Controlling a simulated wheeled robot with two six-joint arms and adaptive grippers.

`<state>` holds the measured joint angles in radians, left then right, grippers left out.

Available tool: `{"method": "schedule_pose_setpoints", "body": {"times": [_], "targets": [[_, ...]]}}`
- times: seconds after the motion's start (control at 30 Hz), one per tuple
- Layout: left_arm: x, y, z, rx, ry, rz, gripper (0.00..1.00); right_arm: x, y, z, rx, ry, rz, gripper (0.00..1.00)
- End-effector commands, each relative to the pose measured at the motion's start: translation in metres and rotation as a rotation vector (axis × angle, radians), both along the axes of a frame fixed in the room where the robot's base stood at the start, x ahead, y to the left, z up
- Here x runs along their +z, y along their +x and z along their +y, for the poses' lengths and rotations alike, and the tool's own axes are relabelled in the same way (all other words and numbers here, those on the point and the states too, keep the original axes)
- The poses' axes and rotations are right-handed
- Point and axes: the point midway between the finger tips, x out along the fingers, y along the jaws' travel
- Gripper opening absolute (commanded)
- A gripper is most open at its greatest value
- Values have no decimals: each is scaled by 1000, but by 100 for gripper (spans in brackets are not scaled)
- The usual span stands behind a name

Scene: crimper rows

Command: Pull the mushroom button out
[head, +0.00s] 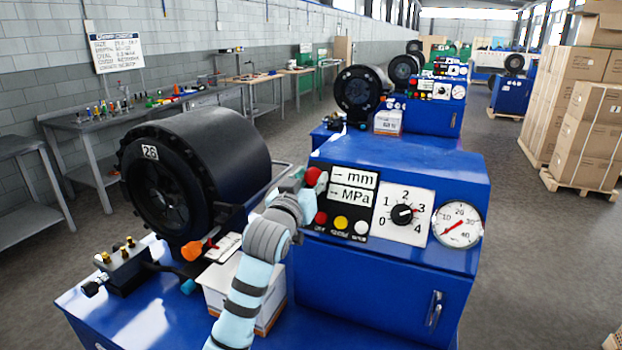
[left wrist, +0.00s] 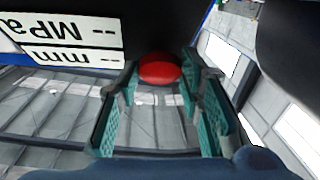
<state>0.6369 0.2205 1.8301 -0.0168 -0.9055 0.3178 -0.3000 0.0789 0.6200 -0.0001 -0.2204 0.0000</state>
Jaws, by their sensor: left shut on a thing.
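The red mushroom button (head: 313,176) sits at the upper left of the black control panel on the blue crimper. In the left wrist view the red button (left wrist: 160,68) lies between the green fingers of my left gripper (left wrist: 158,82). In the head view my left gripper (head: 306,187) reaches the button from the left and below, and its arm hides part of the panel's left edge. The gripper is shut on the button. My right gripper is in neither view.
The panel has display labels (head: 353,188), a red button (head: 321,218), a yellow button (head: 341,222), a white button (head: 361,228), a rotary dial (head: 402,214) and a gauge (head: 458,224). The black crimping head (head: 215,155) stands left of my arm. A white box (head: 270,310) lies below.

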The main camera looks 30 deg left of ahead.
Motion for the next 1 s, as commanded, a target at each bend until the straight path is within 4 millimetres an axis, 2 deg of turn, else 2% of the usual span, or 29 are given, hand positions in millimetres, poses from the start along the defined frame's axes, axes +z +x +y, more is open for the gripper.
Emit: {"method": "schedule_pose_setpoints", "body": {"times": [0.03, 0.07, 0.3, 0.33, 0.47, 0.8, 0.87, 1.0], "targets": [[7, -1, 0, 0, -2, 8, 0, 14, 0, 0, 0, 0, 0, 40], [7, -2, 0, 0, -2, 8, 0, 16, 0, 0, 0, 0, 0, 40], [5, -3, 0, 1, -1, 3, 0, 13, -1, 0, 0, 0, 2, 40], [5, -3, 0, 1, 0, 3, 35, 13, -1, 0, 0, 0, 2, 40], [4, -3, 0, 1, 0, 3, 55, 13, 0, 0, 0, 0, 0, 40], [4, -6, -1, -1, -1, 4, 55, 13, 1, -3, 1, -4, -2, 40], [4, -14, -2, -1, 0, 4, 55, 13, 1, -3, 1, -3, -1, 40], [4, -47, -7, -1, 1, 2, 55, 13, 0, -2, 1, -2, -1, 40]]}}
